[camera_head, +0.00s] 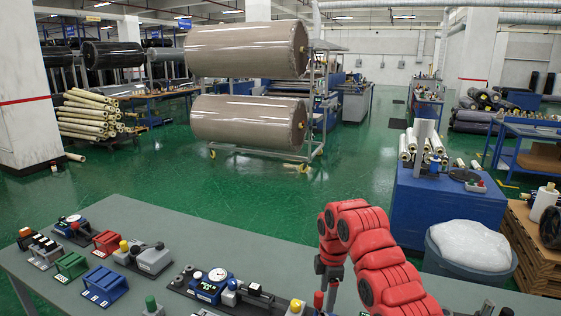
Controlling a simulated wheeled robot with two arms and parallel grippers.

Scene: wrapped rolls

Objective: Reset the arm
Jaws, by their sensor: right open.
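My right arm (373,252) is red and comes in from the lower right, bent over the right part of the grey table (160,215). My right gripper (328,283) is small and dark, hangs below the arm's far end and points down over the table's back edge area. It is open, and I see nothing held in it. Its fingertips are hard to make out against the devices below. My left arm and gripper are not in view.
The table carries a blue gauge device (211,286), a green block (71,265), a blue block (104,285) and a red block (106,242). Beyond stand a blue cabinet (440,205), a bin with white wrap (470,245) and large wrapped rolls (248,120). Green floor lies clear between.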

